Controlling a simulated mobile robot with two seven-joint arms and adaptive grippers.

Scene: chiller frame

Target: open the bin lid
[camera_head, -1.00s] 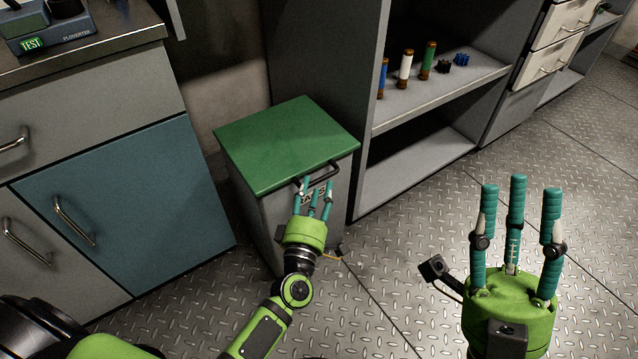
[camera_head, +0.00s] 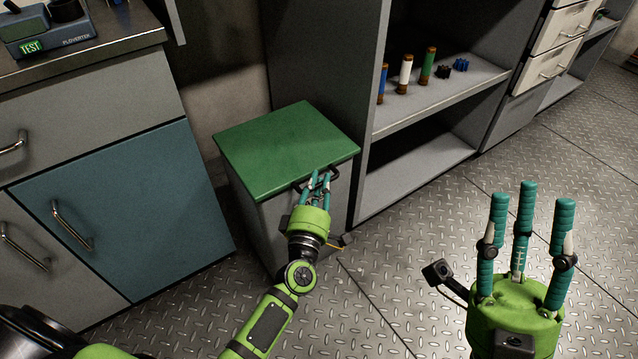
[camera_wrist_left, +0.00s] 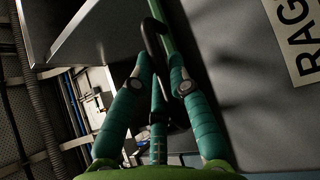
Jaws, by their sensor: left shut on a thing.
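The bin (camera_head: 262,222) is a grey box with a flat green lid (camera_head: 287,147), standing between the blue-doored cabinet and the shelf unit. The lid lies flat and closed on top. A dark bar handle (camera_head: 335,171) sits at the lid's front edge. My left gripper (camera_head: 318,180) is at the handle with its teal fingers shut on it. In the left wrist view the handle (camera_wrist_left: 152,45) runs down between the fingers, and the green lid edge (camera_wrist_left: 166,28) shows behind it. My right gripper (camera_head: 527,215) is open and empty, fingers upward, over the floor at the right.
The cabinet with a blue door (camera_head: 125,210) stands left of the bin. The shelf unit (camera_head: 440,100) on the right holds several small cylinders and gears. Metal floor (camera_head: 400,250) in front of the bin is clear. A label (camera_wrist_left: 298,40) is on the bin front.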

